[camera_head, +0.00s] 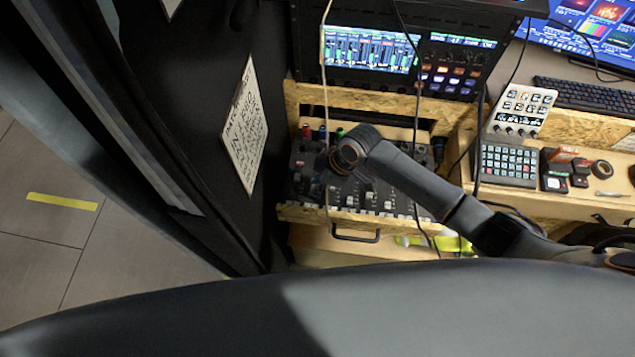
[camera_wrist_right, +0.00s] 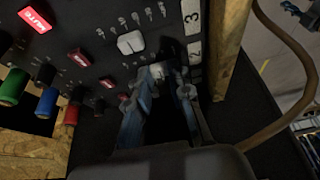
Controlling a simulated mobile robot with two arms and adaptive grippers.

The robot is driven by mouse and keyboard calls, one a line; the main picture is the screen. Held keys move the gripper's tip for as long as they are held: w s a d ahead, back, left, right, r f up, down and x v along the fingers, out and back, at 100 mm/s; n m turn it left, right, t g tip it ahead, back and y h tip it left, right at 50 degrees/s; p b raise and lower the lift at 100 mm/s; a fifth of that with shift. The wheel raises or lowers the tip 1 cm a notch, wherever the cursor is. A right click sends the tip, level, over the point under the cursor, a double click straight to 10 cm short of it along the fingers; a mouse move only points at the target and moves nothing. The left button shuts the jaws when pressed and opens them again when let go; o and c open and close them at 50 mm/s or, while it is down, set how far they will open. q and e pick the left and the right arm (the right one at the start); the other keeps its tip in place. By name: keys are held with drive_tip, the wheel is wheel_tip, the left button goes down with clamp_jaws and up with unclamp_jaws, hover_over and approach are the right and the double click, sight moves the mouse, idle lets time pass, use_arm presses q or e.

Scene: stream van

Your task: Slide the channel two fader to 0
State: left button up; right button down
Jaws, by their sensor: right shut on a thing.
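The dark mixer panel (camera_head: 300,186) sits in a wooden drawer, with knobs at its back and pale labels along its front. My right gripper (camera_head: 343,163) is over the left half of it, its fingers mostly hidden by my wrist. In the right wrist view, my right gripper (camera_wrist_right: 170,73) is shut on a pale fader cap (camera_wrist_right: 158,71), mostly hidden between the fingers, in line with the label 2 (camera_wrist_right: 195,52). Another white fader cap (camera_wrist_right: 131,42) stands free in the row of the label 3 (camera_wrist_right: 192,18). My left gripper is not in view.
A rack unit with lit screens (camera_head: 370,50) stands behind the mixer. A cable (camera_head: 324,90) hangs over the mixer's left side. A white sign (camera_head: 245,128) is on the dark panel at left. A button pad (camera_head: 509,164) and a keyboard (camera_head: 585,96) lie at right.

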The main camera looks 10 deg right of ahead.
drive_tip(key=shift+w+f, duration=0.1)
drive_tip(key=shift+w, duration=0.1)
drive_tip(key=shift+w+d+b, duration=0.2)
drive_tip(key=shift+w+b, duration=0.05)
drive_tip(key=shift+w, duration=0.3)
drive_tip(key=shift+w+d+b, duration=0.15)
drive_tip(key=shift+w+b, duration=0.05)
drive_tip(key=shift+w, duration=0.35)
drive_tip(key=c, duration=1.2)
unclamp_jaws()
drive_tip(key=v, duration=1.2)
drive_tip(key=shift+s, duration=0.15)
